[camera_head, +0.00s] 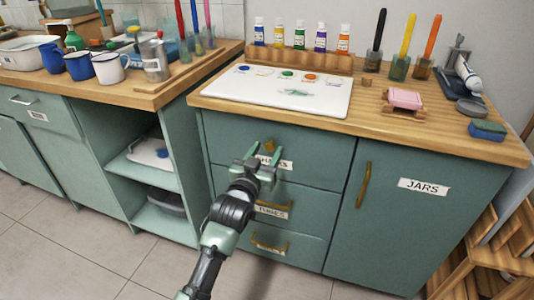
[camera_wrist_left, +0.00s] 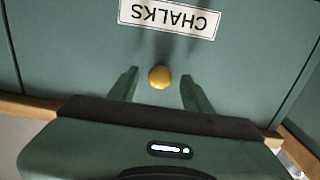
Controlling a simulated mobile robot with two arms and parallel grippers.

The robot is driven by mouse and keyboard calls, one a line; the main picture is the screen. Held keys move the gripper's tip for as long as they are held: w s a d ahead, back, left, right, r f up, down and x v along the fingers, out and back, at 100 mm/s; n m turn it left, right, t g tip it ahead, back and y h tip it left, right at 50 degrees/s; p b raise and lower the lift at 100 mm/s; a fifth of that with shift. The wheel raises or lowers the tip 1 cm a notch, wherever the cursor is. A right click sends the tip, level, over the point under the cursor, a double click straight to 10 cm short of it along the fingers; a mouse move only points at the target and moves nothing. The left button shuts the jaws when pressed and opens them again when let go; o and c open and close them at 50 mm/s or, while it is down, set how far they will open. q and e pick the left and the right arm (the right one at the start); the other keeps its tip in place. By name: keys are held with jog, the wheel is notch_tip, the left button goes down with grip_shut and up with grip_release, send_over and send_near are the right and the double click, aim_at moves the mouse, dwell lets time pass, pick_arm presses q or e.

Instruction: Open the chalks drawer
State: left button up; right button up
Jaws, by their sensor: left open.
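The chalks drawer (camera_head: 325,153) is the top green drawer of the cabinet in the head view, and its front is flush with the cabinet. Its white label (camera_wrist_left: 169,17) reads CHALKS, upside down in the left wrist view. A round brass knob (camera_wrist_left: 159,77) sits on the drawer front. My left gripper (camera_head: 263,160) is open in front of the drawer. In the left wrist view its two fingers (camera_wrist_left: 158,88) stand on either side of the knob, with a gap on both sides. My right gripper is not in view.
Two lower drawers with brass handles (camera_head: 270,210) lie beneath, and a JARS door (camera_head: 405,205) is to the right. The wooden countertop (camera_head: 450,138) above holds a white palette board (camera_head: 290,92) and paint tubes. Open shelves (camera_head: 150,180) are to the left.

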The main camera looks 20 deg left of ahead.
pick_arm(q)
jog(key=shift+w, duration=0.15)
grip_shut()
dwell(1.4)
